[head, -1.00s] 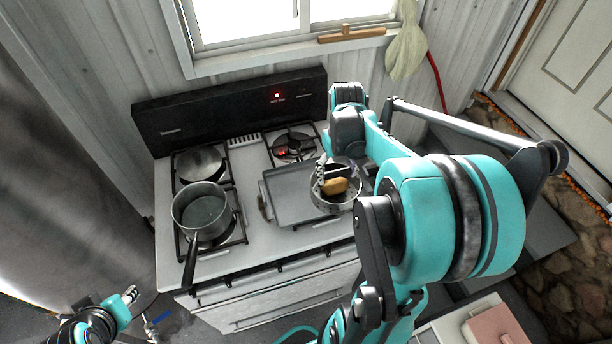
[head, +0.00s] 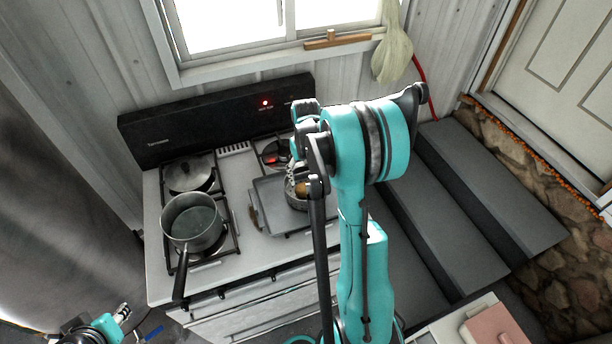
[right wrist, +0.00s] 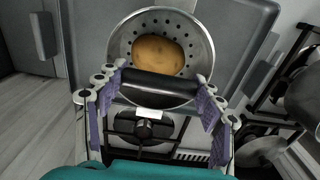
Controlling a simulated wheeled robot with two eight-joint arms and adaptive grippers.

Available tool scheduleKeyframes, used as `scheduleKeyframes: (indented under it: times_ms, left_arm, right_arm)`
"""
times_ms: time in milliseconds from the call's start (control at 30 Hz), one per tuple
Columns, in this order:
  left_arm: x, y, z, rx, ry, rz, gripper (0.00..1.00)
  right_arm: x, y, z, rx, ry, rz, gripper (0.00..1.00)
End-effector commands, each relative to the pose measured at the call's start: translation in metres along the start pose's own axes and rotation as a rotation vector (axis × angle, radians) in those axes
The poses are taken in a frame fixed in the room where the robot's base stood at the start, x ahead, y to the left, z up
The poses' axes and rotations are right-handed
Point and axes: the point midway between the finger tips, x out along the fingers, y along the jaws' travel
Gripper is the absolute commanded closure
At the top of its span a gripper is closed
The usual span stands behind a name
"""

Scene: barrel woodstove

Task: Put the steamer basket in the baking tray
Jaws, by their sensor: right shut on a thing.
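The steamer basket (head: 296,203) is a round perforated metal bowl with a brown potato-like item in it. It also shows in the right wrist view (right wrist: 192,45), with a black bar-like handle across its near side. My right gripper (right wrist: 160,102) is shut on the basket at this handle. In the head view the basket is over the right part of the grey baking tray (head: 267,205), partly hidden by my right arm. I cannot tell whether it touches the tray. My left gripper (head: 123,311) is low at the left, away from the stove; its fingers are too small to read.
The tray lies on the white stove (head: 240,262). A saucepan (head: 192,222) with its handle toward the front stands on the left burners, with a lid-like round pan (head: 190,172) behind it. A back-right burner (head: 275,155) glows red. The black back panel (head: 215,118) bounds the stove.

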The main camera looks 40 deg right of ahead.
Motion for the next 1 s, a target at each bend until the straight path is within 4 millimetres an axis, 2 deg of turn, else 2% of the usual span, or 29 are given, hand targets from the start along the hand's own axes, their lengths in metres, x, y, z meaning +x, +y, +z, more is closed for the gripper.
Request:
scheduleKeyframes:
  times_ms: [33, 400, 433, 500, 833, 1000]
  left_arm:
    - [0.001, 0.0, 0.001, 0.0, 0.0, 0.0, 0.66]
    - [0.004, 0.0, 0.003, 0.0, 0.0, 0.0, 0.66]
    - [0.004, 0.0, 0.003, 0.0, 0.0, 0.0, 0.66]
    - [0.003, 0.0, 0.002, 0.0, 0.0, 0.0, 0.66]
    - [0.002, 0.0, 0.002, 0.0, 0.0, 0.0, 0.66]
    - [-0.002, 0.0, -0.001, 0.0, 0.0, 0.0, 0.66]
  right_arm:
    - [0.005, 0.0, 0.0, 0.0, 0.0, 0.0, 0.85]
    - [0.01, 0.0, 0.0, 0.0, 0.0, 0.0, 0.85]
    - [0.01, 0.0, 0.0, 0.0, 0.0, 0.0, 0.27]
    - [0.009, 0.0, 0.0, 0.0, 0.0, 0.0, 0.12]
    - [0.007, 0.0, 0.0, 0.0, 0.0, 0.0, 0.12]
    - [-0.01, 0.0, 0.0, 0.0, 0.0, 0.0, 0.12]
